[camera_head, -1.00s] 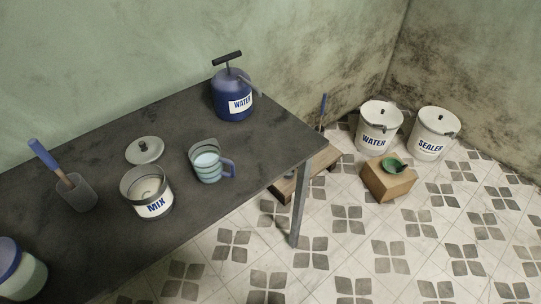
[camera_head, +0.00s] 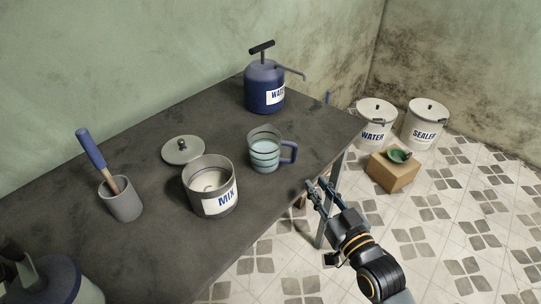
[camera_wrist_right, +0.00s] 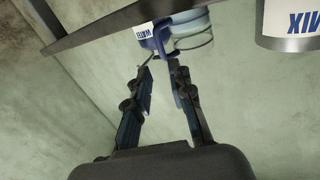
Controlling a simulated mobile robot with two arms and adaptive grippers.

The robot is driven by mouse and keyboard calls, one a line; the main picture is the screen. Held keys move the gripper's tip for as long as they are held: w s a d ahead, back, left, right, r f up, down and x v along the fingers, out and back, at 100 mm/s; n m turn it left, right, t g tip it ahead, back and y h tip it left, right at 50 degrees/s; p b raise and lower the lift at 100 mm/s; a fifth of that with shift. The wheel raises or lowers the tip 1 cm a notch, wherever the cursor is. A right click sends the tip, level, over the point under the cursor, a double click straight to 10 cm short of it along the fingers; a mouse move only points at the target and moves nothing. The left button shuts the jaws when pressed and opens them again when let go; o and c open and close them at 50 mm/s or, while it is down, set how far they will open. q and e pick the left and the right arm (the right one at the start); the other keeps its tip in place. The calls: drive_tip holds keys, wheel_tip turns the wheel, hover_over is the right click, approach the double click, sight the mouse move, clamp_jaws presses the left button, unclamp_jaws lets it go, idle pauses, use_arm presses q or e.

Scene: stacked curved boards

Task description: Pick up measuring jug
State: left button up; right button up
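The measuring jug (camera_head: 264,152) is a clear, banded cup with bluish contents and a blue handle on its right side. It stands upright on the dark table near its front edge, right of the MIX can. My right gripper (camera_head: 313,188) is just off the table edge, lower right of the jug and apart from it. In the right wrist view, its two fingers (camera_wrist_right: 161,68) are spread and empty, with the jug (camera_wrist_right: 193,36) and its handle beyond the tips.
The MIX can (camera_head: 210,187) stands left of the jug, with a loose lid (camera_head: 183,150) behind it. A blue WATER sprayer (camera_head: 264,88) stands at the back. A cup with a blue-handled brush (camera_head: 121,198) is further left. Buckets and a box (camera_head: 393,172) are on the floor.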

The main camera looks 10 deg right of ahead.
sight(294, 160)
drive_tip(key=x, duration=0.7)
drive_tip(key=shift+w+a, duration=0.1)
drive_tip(key=p+x, duration=0.1)
drive_tip(key=x, duration=0.3)
drive_tip(key=shift+w, duration=0.3)
drive_tip(key=shift+w+f, duration=0.1)
drive_tip(key=shift+w, duration=0.4)
use_arm(q)
drive_tip(key=shift+s+a+r, duration=0.1)
drive_tip(key=shift+a+r, duration=0.3)
drive_tip(key=shift+a, duration=0.2)
use_arm(e)
clamp_jaws()
